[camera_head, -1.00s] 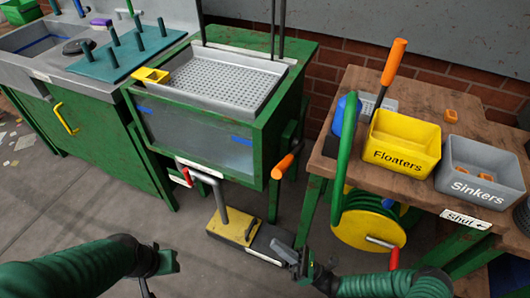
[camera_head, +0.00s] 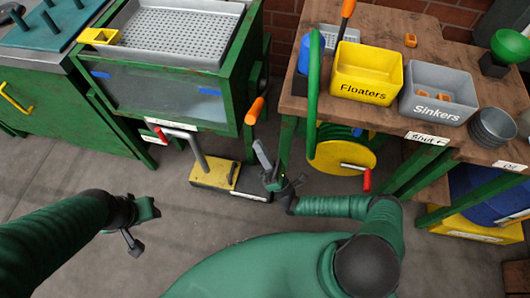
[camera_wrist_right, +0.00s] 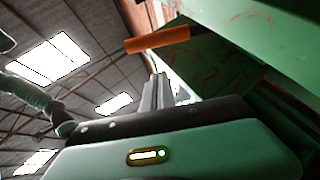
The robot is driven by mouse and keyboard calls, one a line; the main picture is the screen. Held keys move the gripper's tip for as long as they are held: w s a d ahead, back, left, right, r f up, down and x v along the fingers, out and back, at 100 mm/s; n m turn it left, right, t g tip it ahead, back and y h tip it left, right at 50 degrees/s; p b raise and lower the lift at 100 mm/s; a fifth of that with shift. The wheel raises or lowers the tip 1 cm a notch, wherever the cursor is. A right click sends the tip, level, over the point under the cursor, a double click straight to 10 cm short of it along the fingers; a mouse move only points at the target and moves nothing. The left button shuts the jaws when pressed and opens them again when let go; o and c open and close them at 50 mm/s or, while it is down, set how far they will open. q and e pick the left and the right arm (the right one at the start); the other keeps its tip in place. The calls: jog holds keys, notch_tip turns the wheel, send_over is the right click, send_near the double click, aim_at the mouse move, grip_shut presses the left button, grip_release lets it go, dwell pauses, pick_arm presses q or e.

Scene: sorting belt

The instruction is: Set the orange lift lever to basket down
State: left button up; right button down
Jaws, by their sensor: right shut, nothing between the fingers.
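The orange lift lever (camera_head: 255,110) sticks out from the right front corner of the green-framed tank, its handle tilted up to the right. It also shows in the right wrist view (camera_wrist_right: 157,40), above the fingers. My right gripper (camera_head: 262,152) is shut and empty, just below the lever and apart from it in the head view. Its fingers (camera_wrist_right: 158,92) point up in the wrist view. The grey perforated basket (camera_head: 172,38) sits at the top of the tank. My left gripper (camera_head: 143,215) hangs at the lower left, away from the lever; its jaws are unclear.
A yellow-topped pedal block (camera_head: 215,175) stands on the floor below the tank. A yellow hose reel (camera_head: 340,148) is right of my right gripper. The workbench holds the Floaters bin (camera_head: 366,75) and Sinkers bin (camera_head: 437,93). The floor at front left is clear.

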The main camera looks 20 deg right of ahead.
aim_at(259, 109)
jog(key=w+r, duration=0.4)
jog(key=r, duration=0.2)
jog(key=shift+d+r, duration=0.35)
jog(key=r+m+h+p, duration=0.1)
jog(key=r+p, duration=0.1)
jog(key=p, duration=0.1)
jog(key=w+d+r+m+h+p, duration=0.1)
jog(key=r+m+h+p, duration=0.1)
jog(key=p, duration=0.1)
jog(key=r+m+h+p, duration=0.1)
jog(key=r+p, duration=0.1)
jog(key=p, duration=0.1)
jog(key=shift+w+d+r+m+h, duration=0.15)
jog(key=shift+w+r+m+h, duration=0.15)
jog(key=shift+h, duration=0.1)
jog(key=r+m+g+h+p, duration=0.1)
jog(key=p, duration=0.2)
jog(key=w+r+m+h+p, duration=0.1)
jog(key=m+p, duration=0.1)
jog(key=shift+w+d+g+p, duration=0.1)
jog(key=shift+d+g+p, duration=0.3)
jog(key=shift+w+d+f+m+h+p, duration=0.15)
jog(key=shift+m+h+p, duration=0.3)
jog(key=shift+h, duration=0.25)
jog(key=shift+f, duration=0.25)
jog(key=shift+w+f, duration=0.1)
